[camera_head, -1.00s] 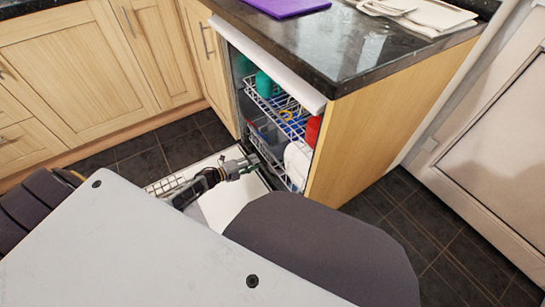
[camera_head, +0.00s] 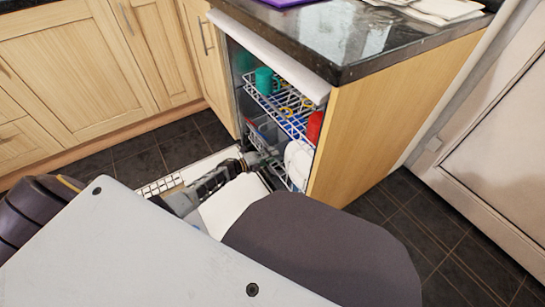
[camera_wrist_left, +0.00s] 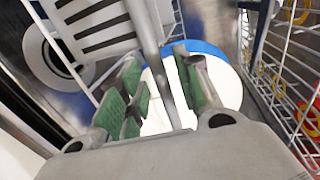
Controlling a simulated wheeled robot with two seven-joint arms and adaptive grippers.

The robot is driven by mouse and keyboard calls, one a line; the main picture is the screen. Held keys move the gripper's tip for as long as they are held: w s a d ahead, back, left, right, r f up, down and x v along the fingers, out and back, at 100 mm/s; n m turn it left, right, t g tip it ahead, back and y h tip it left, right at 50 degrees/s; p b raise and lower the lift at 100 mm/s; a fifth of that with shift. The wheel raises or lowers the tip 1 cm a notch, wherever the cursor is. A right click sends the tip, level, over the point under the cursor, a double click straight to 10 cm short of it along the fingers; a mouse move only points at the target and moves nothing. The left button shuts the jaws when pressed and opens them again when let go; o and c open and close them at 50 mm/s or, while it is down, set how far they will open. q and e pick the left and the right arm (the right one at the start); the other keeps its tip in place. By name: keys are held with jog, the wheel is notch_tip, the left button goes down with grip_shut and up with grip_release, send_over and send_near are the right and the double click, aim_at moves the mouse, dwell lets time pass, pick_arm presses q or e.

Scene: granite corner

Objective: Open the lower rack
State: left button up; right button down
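The dishwasher stands open, with its door (camera_head: 205,160) folded down. The lower rack (camera_head: 281,173), white wire, sits inside near the door, partly hidden by my left arm and the rack above. My left gripper (camera_head: 262,158) reaches over the door to the rack's front. I cannot tell whether either finger touches the bar. A white, blue-rimmed dish (camera_wrist_left: 218,75) lies beyond the fingers. My right gripper is not in view.
The upper rack (camera_head: 285,115) holds a teal cup (camera_head: 264,80) and a red item (camera_head: 315,126) above the lower rack. Wooden cabinets (camera_head: 80,60) stand at left, and a wooden side panel (camera_head: 375,125) bounds the dishwasher at right. Dark floor is clear at right.

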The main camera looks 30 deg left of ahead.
pick_arm(q)
jog(key=shift+w+d+f, duration=0.1)
jog(key=shift+w+d, duration=0.15)
jog(key=shift+w, duration=0.15)
grip_shut()
